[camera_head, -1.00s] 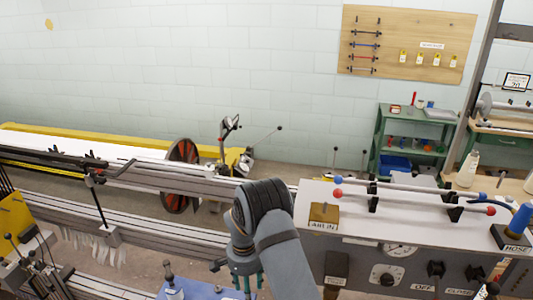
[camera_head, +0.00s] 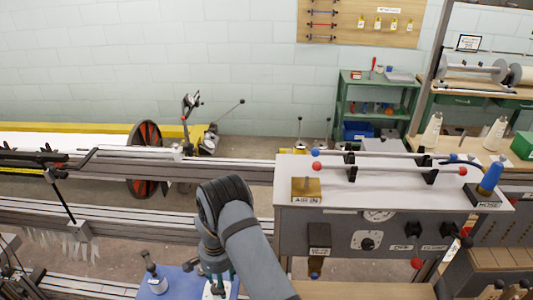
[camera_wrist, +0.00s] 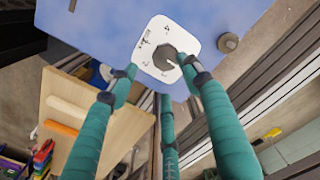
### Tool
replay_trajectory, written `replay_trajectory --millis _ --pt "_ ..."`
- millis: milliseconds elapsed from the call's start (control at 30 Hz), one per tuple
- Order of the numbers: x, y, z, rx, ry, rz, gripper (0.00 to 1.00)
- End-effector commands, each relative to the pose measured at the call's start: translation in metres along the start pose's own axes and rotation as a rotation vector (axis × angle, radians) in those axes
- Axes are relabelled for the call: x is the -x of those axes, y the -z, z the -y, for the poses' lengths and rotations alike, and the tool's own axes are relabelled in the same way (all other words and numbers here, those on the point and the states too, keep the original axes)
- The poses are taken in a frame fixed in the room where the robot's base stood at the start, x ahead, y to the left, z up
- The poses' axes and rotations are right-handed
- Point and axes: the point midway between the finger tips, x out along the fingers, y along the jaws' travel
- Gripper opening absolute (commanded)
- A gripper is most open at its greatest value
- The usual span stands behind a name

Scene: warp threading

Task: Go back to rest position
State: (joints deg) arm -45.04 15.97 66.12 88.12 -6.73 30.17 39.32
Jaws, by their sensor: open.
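My gripper (camera_wrist: 160,80) shows in the wrist view with its teal fingers spread apart and nothing between them. The fingers point toward a blue tabletop (camera_wrist: 90,20) with a white plate (camera_wrist: 150,42) on it, which carries a dark hexagonal piece (camera_wrist: 168,57). I cannot tell how far the fingertips are from the plate. In the head view my gripper (camera_head: 218,272) hangs low at bottom centre, above the blue table (camera_head: 183,284), and my grey arm partly hides it.
A grey control panel (camera_head: 385,232) with a hose and rods on top stands to the right of my arm. Grey loom rails (camera_head: 120,212) run across the left, with a red-spoked wheel (camera_head: 146,160) behind. A green shelf (camera_head: 372,105) stands against the back wall.

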Motion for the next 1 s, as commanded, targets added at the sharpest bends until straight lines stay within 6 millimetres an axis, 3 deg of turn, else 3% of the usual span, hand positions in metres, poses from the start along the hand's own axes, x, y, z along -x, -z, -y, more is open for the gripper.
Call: replay_trajectory --millis 200,667,1000 --pt "-0.011 -0.004 0.006 0.007 -0.001 -0.004 0.48" --pt "-0.013 -0.006 0.004 0.006 -0.006 -0.001 0.48" --pt "-0.02 0.005 -0.014 -0.021 -0.012 0.001 0.48"
